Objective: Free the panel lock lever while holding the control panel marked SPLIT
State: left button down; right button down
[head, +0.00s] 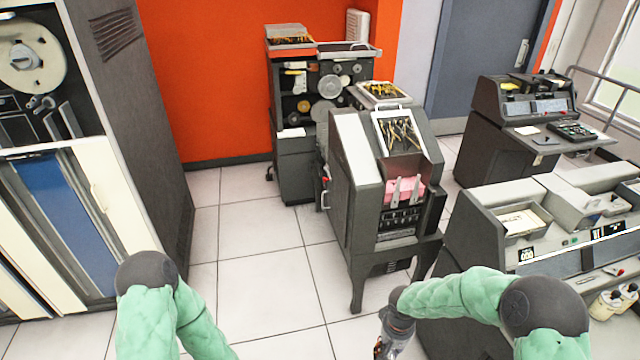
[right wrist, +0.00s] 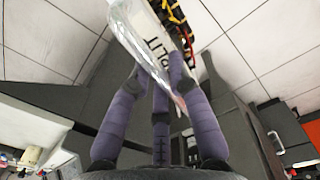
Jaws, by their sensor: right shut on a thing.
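In the right wrist view my right gripper (right wrist: 160,82) has its purple fingers closed around a pale panel (right wrist: 146,32) with clear, shiny edges. Dark letters on the panel, running along its length, read as SPLIT in part. Yellow and black wires or parts lie along its far side. In the head view my right arm reaches down at the bottom right, and its fingers and the panel are out of the picture or too hidden to tell. I cannot make out the panel lock lever in either view. My left arm shows at the bottom left, but its gripper is out of view.
A grey card machine (head: 355,190) on legs stands mid-picture, with pink cards (head: 404,190) in its front. A tall cabinet (head: 130,90) stands left, and a grey console (head: 480,240) at right. The white tiled floor (head: 255,285) is clear left of the machine.

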jog(key=f, duration=0.2)
jog(key=s+f, duration=0.1)
jog(key=f, duration=0.1)
jog(key=s+f, duration=0.1)
jog(key=f, duration=0.2)
jog(key=shift+s+a, duration=0.25)
jog(key=shift+a, duration=0.1)
jog(key=shift+d, duration=0.1)
